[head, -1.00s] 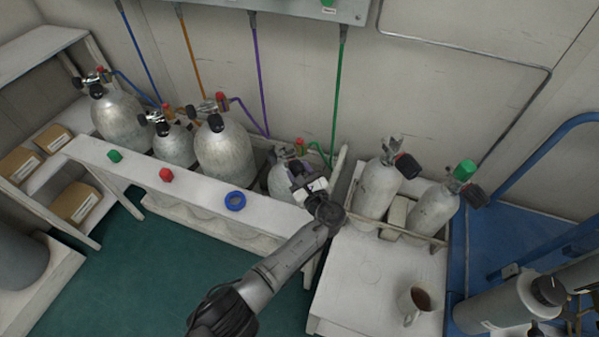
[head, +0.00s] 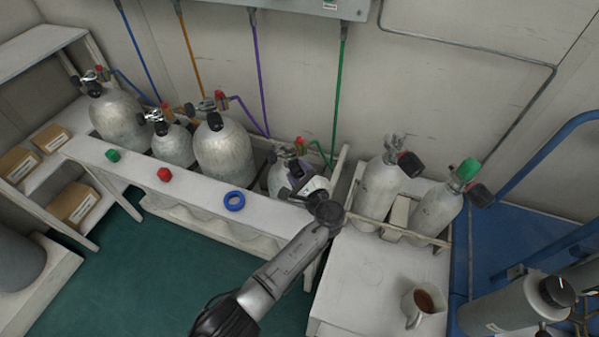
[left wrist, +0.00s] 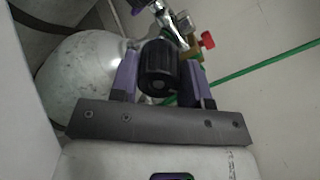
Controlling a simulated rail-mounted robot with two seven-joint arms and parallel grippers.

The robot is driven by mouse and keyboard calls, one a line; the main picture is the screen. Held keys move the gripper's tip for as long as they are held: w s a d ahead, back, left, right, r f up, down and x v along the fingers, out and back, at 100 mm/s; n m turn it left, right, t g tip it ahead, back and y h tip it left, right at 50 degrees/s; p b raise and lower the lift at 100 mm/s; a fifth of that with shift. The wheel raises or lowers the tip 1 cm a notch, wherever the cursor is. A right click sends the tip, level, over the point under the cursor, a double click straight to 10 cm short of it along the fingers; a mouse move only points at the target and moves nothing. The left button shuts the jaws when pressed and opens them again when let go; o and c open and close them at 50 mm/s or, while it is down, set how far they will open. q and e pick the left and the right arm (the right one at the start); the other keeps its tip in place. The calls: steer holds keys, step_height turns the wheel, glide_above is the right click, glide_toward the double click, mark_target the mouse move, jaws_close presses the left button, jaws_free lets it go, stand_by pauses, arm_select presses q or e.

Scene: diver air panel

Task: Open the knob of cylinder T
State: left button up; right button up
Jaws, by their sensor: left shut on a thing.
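The cylinder at my left gripper (head: 293,180) is the silver one (head: 277,182) at the right end of the rack; I cannot read a letter on it. It also shows in the left wrist view (left wrist: 75,78). Its black knob (left wrist: 158,62) sits between the two purple-grey fingers of the left gripper (left wrist: 160,78), which is shut on it. In the head view the gripper and wrist hide the knob. A brass fitting with a small red knob (left wrist: 207,40) is on the valve behind it. My right gripper is in neither view.
Several silver cylinders stand in the white rack (head: 185,190), with a green cap (head: 113,155), red cap (head: 164,174) and blue ring (head: 234,201) on its front ledge. Two cylinders stand at right. A cup (head: 422,303) stands on the white table. A green hose (head: 338,95) hangs behind.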

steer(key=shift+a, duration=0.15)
arm_select(q)
steer(key=o, duration=0.9)
